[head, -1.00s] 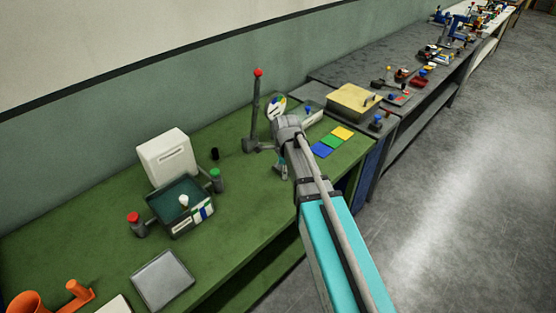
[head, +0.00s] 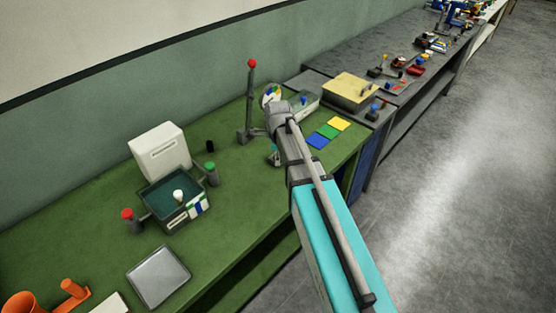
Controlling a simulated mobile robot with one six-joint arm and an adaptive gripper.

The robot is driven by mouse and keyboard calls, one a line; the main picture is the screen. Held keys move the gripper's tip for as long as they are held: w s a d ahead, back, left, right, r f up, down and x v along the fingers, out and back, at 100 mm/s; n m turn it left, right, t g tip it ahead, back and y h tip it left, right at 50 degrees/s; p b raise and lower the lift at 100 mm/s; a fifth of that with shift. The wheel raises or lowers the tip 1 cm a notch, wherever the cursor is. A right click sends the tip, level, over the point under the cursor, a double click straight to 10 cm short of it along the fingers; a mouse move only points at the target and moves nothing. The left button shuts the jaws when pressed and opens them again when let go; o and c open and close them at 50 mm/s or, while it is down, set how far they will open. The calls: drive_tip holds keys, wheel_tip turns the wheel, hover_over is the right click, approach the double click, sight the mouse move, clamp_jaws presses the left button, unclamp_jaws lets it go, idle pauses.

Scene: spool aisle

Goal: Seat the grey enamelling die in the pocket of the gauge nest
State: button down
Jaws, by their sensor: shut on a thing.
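My gripper (head: 275,154) is small in the head view, low over the green bench, near the foot of a grey post with a red ball. My own arm covers much of it. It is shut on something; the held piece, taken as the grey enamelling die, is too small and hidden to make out. I cannot identify the gauge nest or its pocket for certain.
The green bench (head: 95,235) carries a dark open box (head: 163,222) with a white knob, a white case (head: 158,150), a grey plate (head: 158,277), the red-topped post (head: 250,105) and coloured squares (head: 328,132). A yellow-topped box (head: 349,88) stands beyond.

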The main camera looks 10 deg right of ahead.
drive_tip(key=shift+d+r+p, duration=0.6)
drive_tip(key=shift+d+r, duration=0.1)
drive_tip(key=shift+d, duration=0.3)
drive_tip(key=w+f+b, duration=0.3)
drive_tip(key=w, duration=0.1)
drive_tip(key=w+f+b, duration=0.3)
drive_tip(key=w, duration=0.1)
drive_tip(key=w+f+b, duration=0.3)
drive_tip(key=w, duration=0.2)
drive_tip(key=shift+w+d, duration=0.1)
drive_tip(key=shift+d, duration=0.05)
drive_tip(key=shift+w+f+b, duration=0.45)
drive_tip(key=shift+f+b, duration=0.15)
drive_tip(key=shift+f, duration=0.05)
wheel_tip(320, 180, down, 3)
drive_tip(key=b, duration=0.3)
drive_tip(key=shift+r, duration=0.1)
